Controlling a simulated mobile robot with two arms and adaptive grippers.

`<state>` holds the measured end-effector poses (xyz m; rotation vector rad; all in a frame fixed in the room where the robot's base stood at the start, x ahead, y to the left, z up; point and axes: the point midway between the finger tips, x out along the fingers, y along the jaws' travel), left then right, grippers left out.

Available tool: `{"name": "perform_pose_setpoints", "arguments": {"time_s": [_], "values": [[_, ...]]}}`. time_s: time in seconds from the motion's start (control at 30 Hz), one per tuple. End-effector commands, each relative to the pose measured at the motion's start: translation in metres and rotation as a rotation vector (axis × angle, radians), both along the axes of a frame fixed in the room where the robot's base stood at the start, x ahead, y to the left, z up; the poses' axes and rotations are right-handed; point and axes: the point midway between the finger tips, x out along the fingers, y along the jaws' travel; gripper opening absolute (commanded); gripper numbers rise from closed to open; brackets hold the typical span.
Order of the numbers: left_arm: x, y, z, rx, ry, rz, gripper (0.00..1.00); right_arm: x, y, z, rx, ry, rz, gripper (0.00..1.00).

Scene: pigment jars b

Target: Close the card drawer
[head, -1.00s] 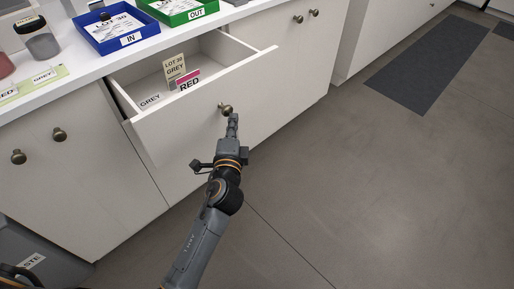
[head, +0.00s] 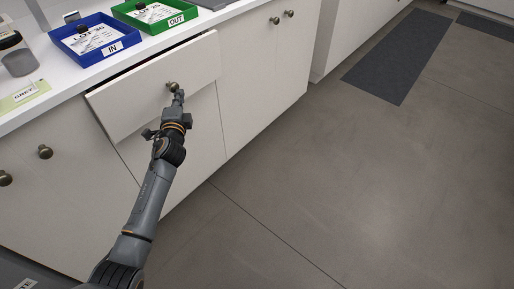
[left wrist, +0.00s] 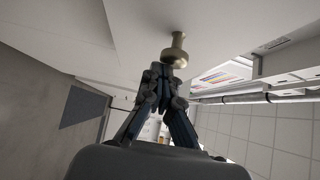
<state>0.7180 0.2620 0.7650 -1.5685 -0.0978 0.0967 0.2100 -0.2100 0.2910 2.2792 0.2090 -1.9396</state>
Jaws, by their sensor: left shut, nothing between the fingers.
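The card drawer's white front (head: 135,90) is under the counter in the head view, with a round metal knob (head: 172,86) at its middle. The front stands slightly proud of the cabinet, and a thin dark gap shows along its top. The drawer's inside and cards are hidden. My left gripper (head: 179,95) is shut and empty, its fingertips at the knob. The left wrist view shows the knob (left wrist: 176,50) just beyond the shut fingertips (left wrist: 160,72); whether they touch is hard to tell. My right gripper is in neither view.
A blue IN tray (head: 72,53) and a green OUT tray (head: 155,31) hold papers on the counter. Cabinet doors with knobs flank the drawer. The floor at right is clear, with a dark mat (head: 400,50).

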Motion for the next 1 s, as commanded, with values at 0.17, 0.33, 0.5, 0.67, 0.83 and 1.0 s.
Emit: {"name": "perform_pose_setpoints", "arguments": {"time_s": [0.17, 0.33, 0.5, 0.67, 0.83, 1.0], "values": [[0.016, 0.022, -0.001, 0.002, 0.0, 0.002, 0.0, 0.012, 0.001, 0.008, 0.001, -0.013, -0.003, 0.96], [0.027, 0.035, 0.0, 0.001, 0.0, 0.001, 0.0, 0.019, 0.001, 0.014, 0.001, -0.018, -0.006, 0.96], [0.032, 0.042, -0.001, 0.001, 0.001, 0.002, 0.0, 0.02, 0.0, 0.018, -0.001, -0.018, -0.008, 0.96], [0.034, 0.045, 0.0, 0.001, 0.0, 0.003, 0.0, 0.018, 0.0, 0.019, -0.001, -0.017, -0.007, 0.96], [0.034, 0.046, 0.002, 0.001, -0.001, 0.005, 0.0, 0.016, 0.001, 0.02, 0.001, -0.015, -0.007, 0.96], [0.034, 0.048, 0.003, 0.002, -0.003, 0.008, 0.0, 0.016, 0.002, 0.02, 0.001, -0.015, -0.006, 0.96]]}}
